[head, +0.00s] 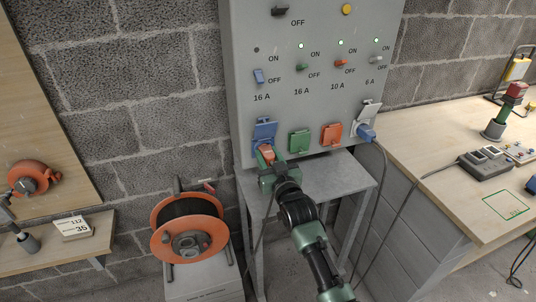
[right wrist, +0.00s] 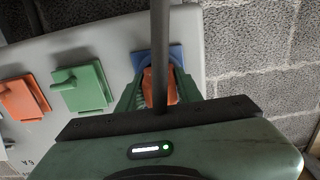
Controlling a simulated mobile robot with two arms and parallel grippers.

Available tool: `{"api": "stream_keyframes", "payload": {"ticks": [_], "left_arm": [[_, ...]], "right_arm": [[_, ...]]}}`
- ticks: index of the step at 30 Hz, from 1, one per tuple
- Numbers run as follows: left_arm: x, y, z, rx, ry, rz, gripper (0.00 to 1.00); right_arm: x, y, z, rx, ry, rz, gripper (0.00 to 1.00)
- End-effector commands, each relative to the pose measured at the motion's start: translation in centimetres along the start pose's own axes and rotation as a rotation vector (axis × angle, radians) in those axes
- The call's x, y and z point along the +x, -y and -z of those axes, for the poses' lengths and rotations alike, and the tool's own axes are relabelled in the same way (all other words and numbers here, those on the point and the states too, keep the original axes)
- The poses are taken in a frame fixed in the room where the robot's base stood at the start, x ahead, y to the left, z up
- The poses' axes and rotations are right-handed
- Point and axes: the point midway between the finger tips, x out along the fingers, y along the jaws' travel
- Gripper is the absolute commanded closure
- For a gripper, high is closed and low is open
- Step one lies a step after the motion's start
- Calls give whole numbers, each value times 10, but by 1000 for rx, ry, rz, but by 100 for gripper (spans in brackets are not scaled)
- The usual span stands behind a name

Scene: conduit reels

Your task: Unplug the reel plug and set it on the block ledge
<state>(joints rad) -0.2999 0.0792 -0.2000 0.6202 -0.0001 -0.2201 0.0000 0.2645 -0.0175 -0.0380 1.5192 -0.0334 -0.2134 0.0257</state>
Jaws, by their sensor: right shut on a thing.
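My right gripper (head: 266,164) is at the left end of the socket row, shut on the orange reel plug (head: 266,152). The plug is at the blue socket (head: 264,132), whose lid is raised. In the right wrist view the plug (right wrist: 150,88) sits between the green fingers, against the blue socket (right wrist: 143,56); a dark cable or bar crosses in front. I cannot tell how deep the plug sits. The orange reel (head: 160,243) with dark cable stands lower left on a grey block base (head: 205,280). My left gripper is not in view.
The grey panel (head: 330,85) carries switches; the blue one (head: 258,76) is at OFF, its lamp dark. Green (head: 299,142) and orange (head: 332,133) sockets are shut. A blue plug (head: 366,132) fills the right socket. A grey stand (head: 330,180) is below; a wooden bench (head: 440,150) is right.

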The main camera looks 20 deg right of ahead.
Motion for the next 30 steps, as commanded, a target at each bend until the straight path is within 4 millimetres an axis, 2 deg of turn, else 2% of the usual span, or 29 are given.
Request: {"api": "stream_keyframes", "payload": {"ticks": [30], "left_arm": [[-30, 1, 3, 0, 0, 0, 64]], "right_arm": [[-37, 0, 1, 0, 0, 0, 100]]}}
